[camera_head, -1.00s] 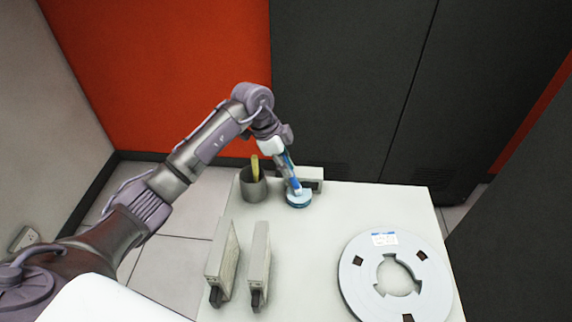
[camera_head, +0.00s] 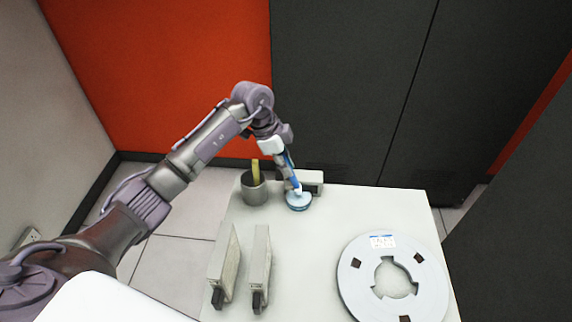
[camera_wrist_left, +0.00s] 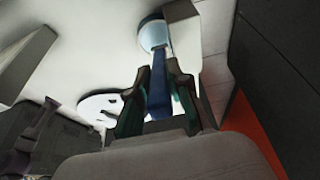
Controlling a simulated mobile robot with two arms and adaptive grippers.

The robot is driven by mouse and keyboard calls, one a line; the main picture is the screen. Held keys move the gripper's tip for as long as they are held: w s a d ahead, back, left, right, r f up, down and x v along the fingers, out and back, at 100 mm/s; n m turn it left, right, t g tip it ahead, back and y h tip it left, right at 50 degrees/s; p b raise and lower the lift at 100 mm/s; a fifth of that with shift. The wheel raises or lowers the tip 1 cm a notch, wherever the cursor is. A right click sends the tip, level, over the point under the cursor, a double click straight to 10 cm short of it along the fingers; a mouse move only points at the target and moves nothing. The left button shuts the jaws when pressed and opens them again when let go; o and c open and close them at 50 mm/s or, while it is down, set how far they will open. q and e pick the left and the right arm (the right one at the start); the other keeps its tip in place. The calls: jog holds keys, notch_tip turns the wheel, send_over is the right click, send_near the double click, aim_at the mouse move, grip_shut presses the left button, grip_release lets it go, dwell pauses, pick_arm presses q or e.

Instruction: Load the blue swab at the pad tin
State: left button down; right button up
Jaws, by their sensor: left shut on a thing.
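My left gripper (camera_head: 283,160) reaches down over the back of the white table and is shut on the blue swab (camera_head: 291,177). In the left wrist view the blue swab (camera_wrist_left: 158,88) stands between the two fingers of the gripper (camera_wrist_left: 158,72). Its far end points at the round pad tin (camera_wrist_left: 152,33). In the head view the light-blue pad tin (camera_head: 299,202) sits directly below, and the swab's white tip is at its top. I cannot tell whether the tip presses into the pad. My right gripper is out of view.
A grey cup (camera_head: 254,190) with a yellow stick (camera_head: 255,170) stands left of the tin. A pale box (camera_head: 312,178) is just behind it. Two upright narrow blocks (camera_head: 225,265) stand front left. A large white reel (camera_head: 350,282) lies front right. The table's middle is clear.

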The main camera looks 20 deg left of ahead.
pick_arm(q)
jog(key=shift+r+p, duration=2.1)
jog(key=shift+r, duration=0.5)
